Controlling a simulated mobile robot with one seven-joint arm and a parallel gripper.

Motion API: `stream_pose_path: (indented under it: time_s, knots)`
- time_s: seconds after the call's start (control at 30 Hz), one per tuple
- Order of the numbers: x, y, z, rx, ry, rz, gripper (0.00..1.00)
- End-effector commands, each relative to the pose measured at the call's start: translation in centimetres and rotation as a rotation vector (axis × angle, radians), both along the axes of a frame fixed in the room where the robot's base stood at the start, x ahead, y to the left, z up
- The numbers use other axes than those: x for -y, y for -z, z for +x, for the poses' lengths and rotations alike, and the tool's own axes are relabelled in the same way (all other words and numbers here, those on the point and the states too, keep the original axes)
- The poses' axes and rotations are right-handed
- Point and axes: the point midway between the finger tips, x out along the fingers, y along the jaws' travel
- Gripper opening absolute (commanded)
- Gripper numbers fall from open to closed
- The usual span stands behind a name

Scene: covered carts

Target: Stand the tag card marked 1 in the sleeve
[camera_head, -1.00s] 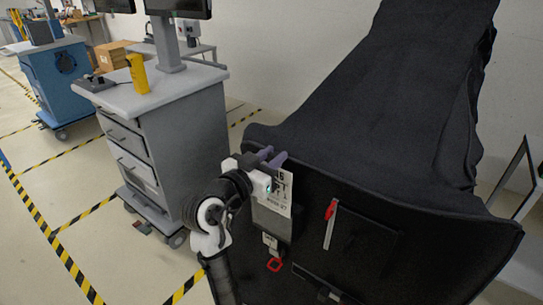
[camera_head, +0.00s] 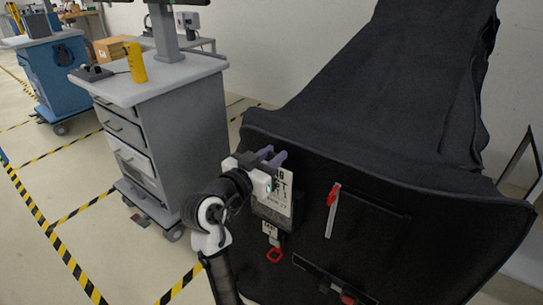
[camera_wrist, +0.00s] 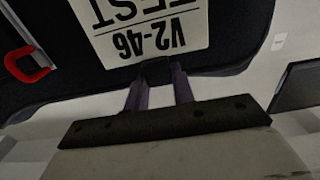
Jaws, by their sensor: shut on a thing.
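My gripper (camera_head: 275,157) is shut on the upper edge of a white card (camera_head: 282,188) with black print. The wrist view shows this card (camera_wrist: 150,28) upside down, reading "TEST" and "V2-46", with a dark block (camera_wrist: 156,72) between the fingers at its edge. I cannot make out a clear number 1. A dark grey sleeve (camera_head: 271,216) is on the front of the black covered cart, just below and behind the card. The card's lower part overlaps the sleeve in the head view; whether it is inside is unclear.
The black cart cover (camera_head: 375,130) rises behind the card. A red-topped strip (camera_head: 332,205) is right of it, and a red ring tag (camera_head: 274,254) hangs below. A grey drawer cart (camera_head: 165,140) with a yellow object (camera_head: 136,63) stands left. Floor is clear between carts.

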Motion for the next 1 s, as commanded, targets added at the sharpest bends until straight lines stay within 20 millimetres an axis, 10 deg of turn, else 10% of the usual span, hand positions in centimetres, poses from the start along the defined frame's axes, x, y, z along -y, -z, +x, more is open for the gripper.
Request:
stream_pose_path:
  time_s: [1.0]
  knots:
    - [0.0, 2.2, 0.0, 0.0, 0.0, 0.0, 0.0]
